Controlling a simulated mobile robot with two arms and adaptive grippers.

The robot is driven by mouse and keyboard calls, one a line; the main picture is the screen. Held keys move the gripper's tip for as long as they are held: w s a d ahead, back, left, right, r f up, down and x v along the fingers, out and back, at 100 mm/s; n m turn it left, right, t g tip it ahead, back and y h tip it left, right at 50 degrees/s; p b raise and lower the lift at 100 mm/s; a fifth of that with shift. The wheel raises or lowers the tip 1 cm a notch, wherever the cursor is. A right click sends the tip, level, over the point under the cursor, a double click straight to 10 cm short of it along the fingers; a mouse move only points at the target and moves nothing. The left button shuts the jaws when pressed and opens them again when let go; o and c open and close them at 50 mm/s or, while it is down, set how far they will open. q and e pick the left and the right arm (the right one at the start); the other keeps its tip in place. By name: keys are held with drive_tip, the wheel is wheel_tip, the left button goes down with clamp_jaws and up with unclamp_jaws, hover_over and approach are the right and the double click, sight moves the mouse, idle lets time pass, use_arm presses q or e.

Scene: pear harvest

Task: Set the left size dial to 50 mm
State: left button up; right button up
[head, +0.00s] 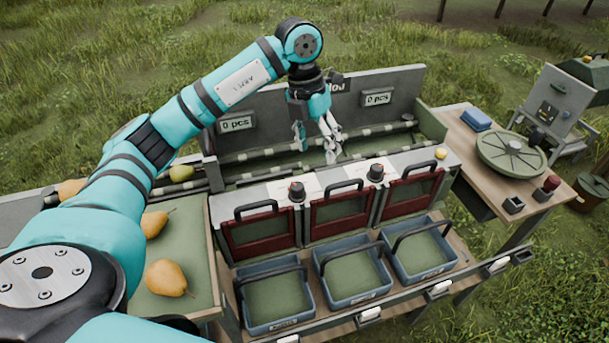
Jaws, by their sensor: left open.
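The left size dial (297,193) is a small dark knob on top of the sorter, by a pale plate between the left and middle red-framed gates. Its setting is too small to read. A similar right dial (376,173) sits between the middle and right gates. My left gripper (318,150) is open and empty. It hangs pointing down in front of the grey back board, above and behind the sorter top. In the picture it is up and to the right of the left dial, apart from it. My right gripper is out of view.
Red-framed gates with black handles (345,185) line the sorter front. Blue crates (283,325) with black handles stand below them. Pears (168,278) lie on the green tray at left. A side table (470,135) at right holds a round green device (512,148).

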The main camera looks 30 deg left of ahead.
use_arm(q)
wheel_tip(320, 180, up, 2)
drive_tip(key=n+y, duration=0.1)
drive_tip(key=y, duration=0.1)
hover_over(297, 185)
wheel_tip(297, 185, down, 17)
drive_tip(key=shift+p, duration=1.25)
drive_tip(key=c, duration=1.1)
drive_tip(key=shift+c, duration=0.2)
